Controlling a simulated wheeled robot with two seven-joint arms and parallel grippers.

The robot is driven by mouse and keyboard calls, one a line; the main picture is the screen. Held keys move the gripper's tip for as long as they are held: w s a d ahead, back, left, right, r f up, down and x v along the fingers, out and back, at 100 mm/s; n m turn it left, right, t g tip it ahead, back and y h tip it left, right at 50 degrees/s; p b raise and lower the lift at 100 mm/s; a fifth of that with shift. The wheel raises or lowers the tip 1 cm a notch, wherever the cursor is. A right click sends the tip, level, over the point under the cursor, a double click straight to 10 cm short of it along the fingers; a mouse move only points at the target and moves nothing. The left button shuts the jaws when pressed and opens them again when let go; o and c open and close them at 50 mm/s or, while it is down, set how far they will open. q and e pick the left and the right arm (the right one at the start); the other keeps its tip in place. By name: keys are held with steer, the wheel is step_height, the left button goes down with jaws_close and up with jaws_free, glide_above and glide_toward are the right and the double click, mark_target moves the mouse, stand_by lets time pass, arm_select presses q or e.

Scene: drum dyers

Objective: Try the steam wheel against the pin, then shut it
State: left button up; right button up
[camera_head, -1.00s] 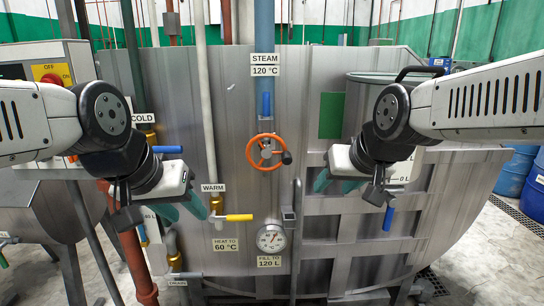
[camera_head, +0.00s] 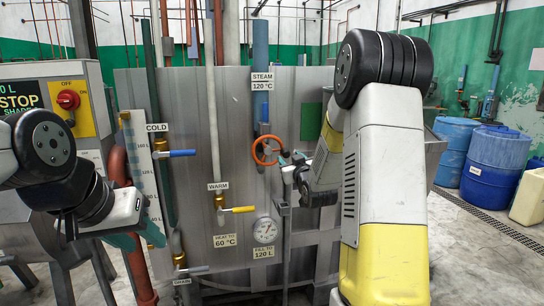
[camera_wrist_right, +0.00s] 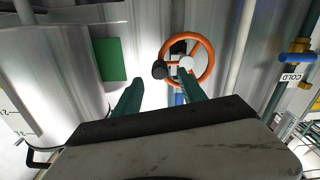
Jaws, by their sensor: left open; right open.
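The orange steam wheel (camera_head: 254,148) is on the pipe under the STEAM 120 °C sign (camera_head: 262,80), with a dark knob at its rim. My right gripper (camera_head: 284,160) is open at the wheel's right side. In the right wrist view, the wheel (camera_wrist_right: 212,62) is ahead; one green finger overlaps its lower edge and the other is to the left, clear of it. The dark knob (camera_wrist_right: 159,70) appears between the fingertips (camera_wrist_right: 160,85); I cannot tell whether they touch. I cannot make out the pin. My left gripper (camera_head: 140,236) is open and empty at lower left.
The blue COLD handle (camera_head: 182,153) and yellow WARM handle (camera_head: 243,209) stick out left of the wheel. A dial gauge (camera_head: 265,230) is below. A control box with a red knob (camera_head: 68,99) is at left. Blue drums (camera_head: 497,160) stand at the far right.

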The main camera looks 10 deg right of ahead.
mark_target(287, 154)
steer(key=w, duration=0.6)
steer(key=shift+w+a, duration=0.15)
steer(key=shift+w, duration=0.1)
jaws_close()
